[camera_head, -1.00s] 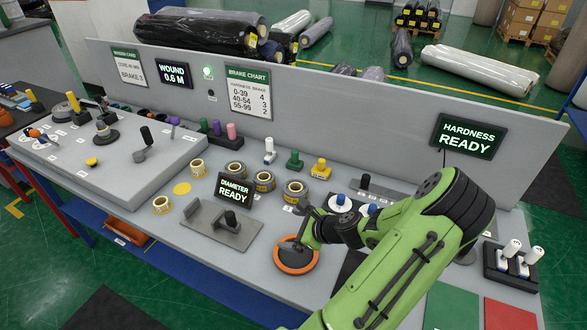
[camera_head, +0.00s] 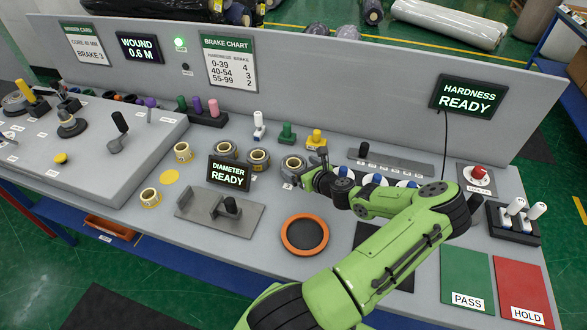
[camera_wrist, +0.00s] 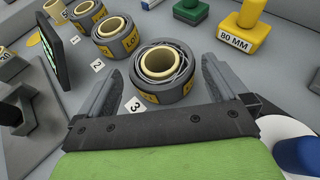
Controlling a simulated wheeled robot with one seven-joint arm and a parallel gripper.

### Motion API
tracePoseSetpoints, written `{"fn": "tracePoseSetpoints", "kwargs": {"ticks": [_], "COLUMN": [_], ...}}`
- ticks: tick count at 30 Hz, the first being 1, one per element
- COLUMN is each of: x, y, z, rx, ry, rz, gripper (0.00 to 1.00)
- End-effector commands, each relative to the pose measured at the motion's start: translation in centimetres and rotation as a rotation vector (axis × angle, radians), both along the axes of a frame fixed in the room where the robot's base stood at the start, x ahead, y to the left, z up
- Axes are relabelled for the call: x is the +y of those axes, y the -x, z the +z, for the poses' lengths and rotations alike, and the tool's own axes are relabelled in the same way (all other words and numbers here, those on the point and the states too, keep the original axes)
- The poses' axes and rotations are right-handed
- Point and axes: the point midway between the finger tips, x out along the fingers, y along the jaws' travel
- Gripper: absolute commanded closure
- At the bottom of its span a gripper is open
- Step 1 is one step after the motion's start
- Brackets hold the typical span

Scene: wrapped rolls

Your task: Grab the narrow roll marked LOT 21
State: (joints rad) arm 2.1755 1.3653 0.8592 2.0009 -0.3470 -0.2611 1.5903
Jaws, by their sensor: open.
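Three grey-wrapped rolls with yellow cores and yellow bands stand in a row on the bench: left (camera_head: 225,150), middle (camera_head: 258,160) and right (camera_head: 293,167). My gripper (camera_head: 318,160) is open beside the right roll. In the wrist view that roll (camera_wrist: 163,88), by the card marked 3, stands upright just ahead of the open jaws, its top showing between the fingers. The middle roll (camera_wrist: 116,38), by card 2, has "LOT" on its band. The numbers after LOT are too small or hidden, so I cannot tell which is LOT 21.
Two small yellow rolls (camera_head: 183,152) (camera_head: 150,197) stand further left. A DIAMETER READY display (camera_head: 229,174) stands in front of the row. A yellow 80 MM block (camera_wrist: 243,40) and a green block (camera_head: 287,134) are behind. An orange-rimmed dish (camera_head: 305,235) lies in front.

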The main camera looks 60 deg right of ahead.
Motion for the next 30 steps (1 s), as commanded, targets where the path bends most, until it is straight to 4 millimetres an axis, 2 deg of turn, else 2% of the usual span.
{"fn": "tracePoseSetpoints", "kwargs": {"ticks": [7, 14, 17, 23, 30], "x": [-2.0, -2.2, -2.2, -2.2, -2.2], "y": [-3.4, -3.7, -3.7, -3.6, -3.7], "z": [-1.9, -2.0, -1.9, -2.0, -1.7], "rx": [0.0, 0.0, 0.0, 0.0, -0.001], "ry": [-0.001, 0.0, 0.0, 0.0, 0.002], "rz": [0.002, 0.001, 0.001, 0.001, 0.002], "gripper": [0.0, 0.0, 0.12, 0.43, 0.45]}}
